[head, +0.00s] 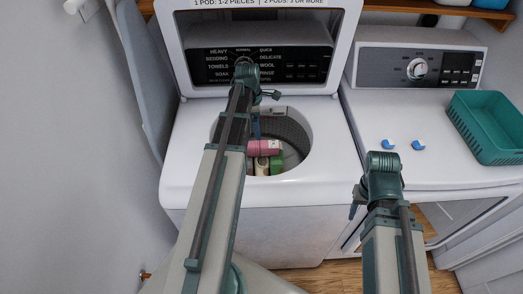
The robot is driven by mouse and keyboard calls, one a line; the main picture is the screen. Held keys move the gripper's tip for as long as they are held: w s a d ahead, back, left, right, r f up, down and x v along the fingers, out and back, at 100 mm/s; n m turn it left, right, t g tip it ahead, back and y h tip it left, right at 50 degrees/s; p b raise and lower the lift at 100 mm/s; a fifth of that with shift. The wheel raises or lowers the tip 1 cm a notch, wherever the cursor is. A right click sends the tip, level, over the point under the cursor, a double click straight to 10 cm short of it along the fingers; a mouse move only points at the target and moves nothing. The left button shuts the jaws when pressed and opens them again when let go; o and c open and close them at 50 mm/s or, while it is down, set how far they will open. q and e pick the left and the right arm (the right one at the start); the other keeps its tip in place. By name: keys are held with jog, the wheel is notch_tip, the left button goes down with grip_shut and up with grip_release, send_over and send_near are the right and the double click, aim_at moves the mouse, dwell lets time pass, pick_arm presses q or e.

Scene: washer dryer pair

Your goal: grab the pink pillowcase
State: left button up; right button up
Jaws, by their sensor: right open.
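The pink pillowcase (264,147) shows as a small folded bundle inside the open drum of the top-loading washer (184,165), on top of other pieces. My left arm reaches up over the washer opening. Its gripper (256,126) shows only as a small finger by the drum's rim, above the pink bundle and seemingly apart from it; its jaws cannot be made out. My right gripper (354,205) is open, in front of the gap between the washer and the dryer, and away from the drum. Its wrist hides most of it.
A green piece (276,164) and a pale piece (261,166) lie under the pink one. The dryer (365,110) stands at right, with two blue-and-white pods (388,144) (418,145) and a green basket (470,128) on top. The raised washer lid stands behind; a wall is at left.

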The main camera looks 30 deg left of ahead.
aim_at(261, 143)
pick_arm(q)
jog(key=f+b, duration=0.6)
jog(key=f, duration=0.1)
jog(key=shift+w+d, duration=0.2)
jog(key=shift+d, duration=0.1)
jog(key=f+b, duration=0.5)
jog(key=shift+w+d+f, duration=0.15)
jog(key=shift+w, duration=0.1)
grip_shut()
